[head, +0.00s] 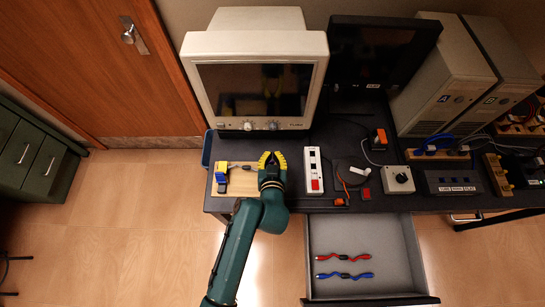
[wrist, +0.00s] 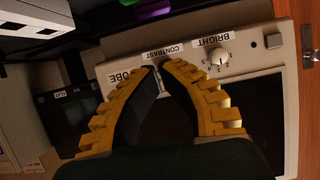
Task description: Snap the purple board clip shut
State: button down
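A purple bar (wrist: 155,9), which may be the board clip, shows at the top edge of the wrist view, with a green piece beside it. It is cut off and dim, so I cannot tell whether it is open or shut. I cannot make it out in the head view. My gripper (head: 270,157) is over the desk in front of the beige monitor. In the wrist view, its yellow-padded fingers (wrist: 160,67) curve toward each other with a narrow gap between the tips. I see nothing held. The purple bar is beyond the fingertips and apart from them.
The beige monitor (head: 256,45) stands close ahead, its control panel (wrist: 250,42) filling much of the wrist view. A wooden board (head: 243,180) with a blue-yellow item lies left of my gripper. A white power strip (head: 313,170) lies right. An open drawer (head: 362,237) juts out below.

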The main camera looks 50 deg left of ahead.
aim_at(270, 162)
jog(key=shift+w+a+f, duration=0.2)
jog(key=shift+f, duration=0.5)
jog(key=shift+w+a+f, duration=0.25)
jog(key=shift+f, duration=0.4)
jog(key=shift+w+a+f, duration=0.2)
jog(key=shift+f, duration=0.5)
